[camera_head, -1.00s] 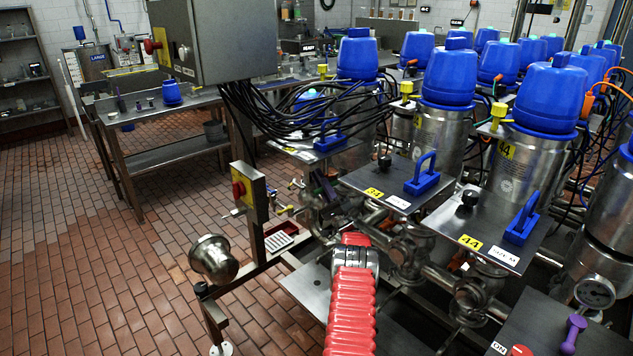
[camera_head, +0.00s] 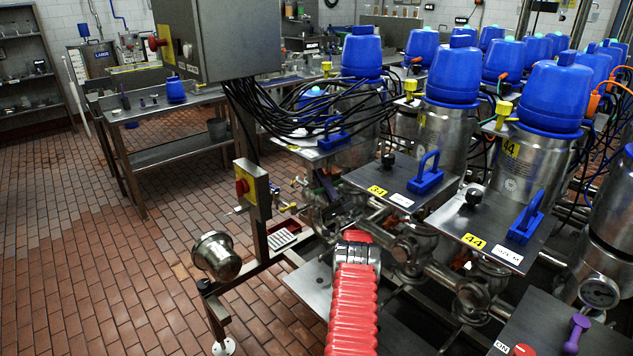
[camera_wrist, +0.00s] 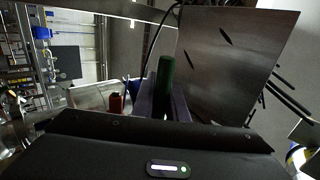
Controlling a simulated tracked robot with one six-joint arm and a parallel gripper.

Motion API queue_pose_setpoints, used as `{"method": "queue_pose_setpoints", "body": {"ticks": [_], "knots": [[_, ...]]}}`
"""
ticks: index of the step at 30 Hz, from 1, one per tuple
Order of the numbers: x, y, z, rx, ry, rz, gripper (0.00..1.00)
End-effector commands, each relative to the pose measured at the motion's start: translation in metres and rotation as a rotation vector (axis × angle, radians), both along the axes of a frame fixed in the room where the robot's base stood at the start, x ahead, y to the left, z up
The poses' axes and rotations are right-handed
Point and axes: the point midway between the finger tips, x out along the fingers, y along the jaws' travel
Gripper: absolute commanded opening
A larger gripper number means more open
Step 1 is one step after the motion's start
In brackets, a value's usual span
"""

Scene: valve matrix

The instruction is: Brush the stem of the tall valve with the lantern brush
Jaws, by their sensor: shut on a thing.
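In the wrist view my gripper (camera_wrist: 165,98) is shut on a dark green cylinder (camera_wrist: 165,69), which stands up between its two dark purple fingers. This looks like the handle of the lantern brush; no bristles show. Several steel valves with blue domed caps (camera_head: 556,95) stand in rows on the right. I cannot tell which is the tall valve, and no bare stem can be made out.
Plates with blue handles (camera_head: 425,175) sit close right of my arm. A yellow switch box with a red knob (camera_head: 252,187) and a steel cup (camera_head: 217,256) are to the left. Black cables (camera_head: 285,115) hang from a grey cabinet (camera_head: 225,45). The tiled floor at left is clear.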

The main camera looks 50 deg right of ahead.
Motion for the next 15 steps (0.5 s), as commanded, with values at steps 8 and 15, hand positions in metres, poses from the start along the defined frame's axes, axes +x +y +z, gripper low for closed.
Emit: {"method": "queue_pose_setpoints", "body": {"ticks": [8,15], "knots": [[-0.0019,-0.0085,-0.0019,-0.002,-0.001,0.001,0.0],[-0.0018,-0.0097,-0.0021,-0.001,0.0,0.001,0.0]]}}
